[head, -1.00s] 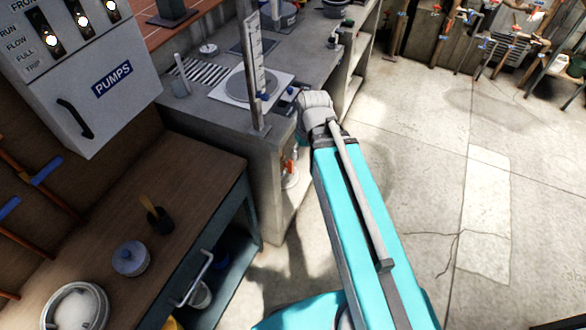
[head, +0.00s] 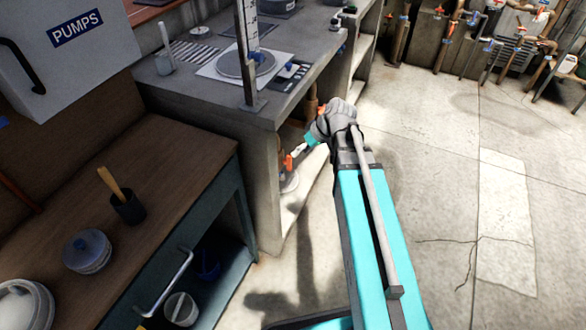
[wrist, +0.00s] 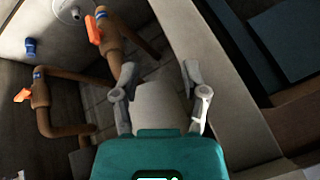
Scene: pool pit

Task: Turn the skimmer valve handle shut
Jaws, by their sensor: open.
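Two orange valve handles show in the wrist view: one (wrist: 93,30) on a brown pipe at the upper left, and one (wrist: 22,96) on another brown pipe at the left edge. I cannot tell which is the skimmer valve's. My gripper (wrist: 159,74) is open and empty, with its left finger closest to the upper handle's pipe. Both handles appear apart from the fingers. In the head view an orange handle (head: 288,162) shows inside the recess under the concrete counter.
The concrete counter (head: 215,100) and its side wall (head: 268,205) bound the recess. A wooden bench (head: 70,195) with a dark cup (head: 128,207) and a lidded tin (head: 87,251) stands at left. A blue object (wrist: 31,46) is on the recess wall.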

